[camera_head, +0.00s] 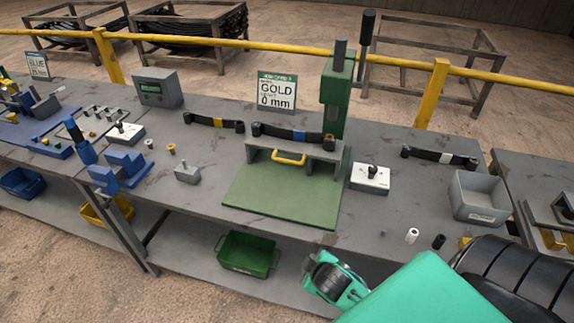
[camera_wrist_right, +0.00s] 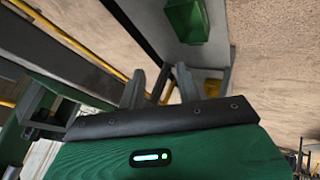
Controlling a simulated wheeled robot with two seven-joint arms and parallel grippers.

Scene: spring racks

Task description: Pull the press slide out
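The press (camera_head: 336,95) is a green column with a dark lever, standing at the back of the grey bench. In front of it is a grey housing (camera_head: 325,155) with a yellow handle (camera_head: 289,158) at its front opening. A green plate (camera_head: 280,192) extends toward the bench's front edge; which part is the slide is not clear. My right gripper (camera_wrist_right: 160,80) shows in the right wrist view with two grey fingers apart and nothing between them. It is away from the handle, and its fingers are not clear in the head view. My left gripper is not in view.
A dark leaf spring (camera_head: 285,132) lies on the housing. A grey bin (camera_head: 480,197), a white switch box (camera_head: 370,177) and small cylinders (camera_head: 412,236) stand to the right. A green bin (camera_head: 247,254) sits on the lower shelf. The bench left of the plate is partly clear.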

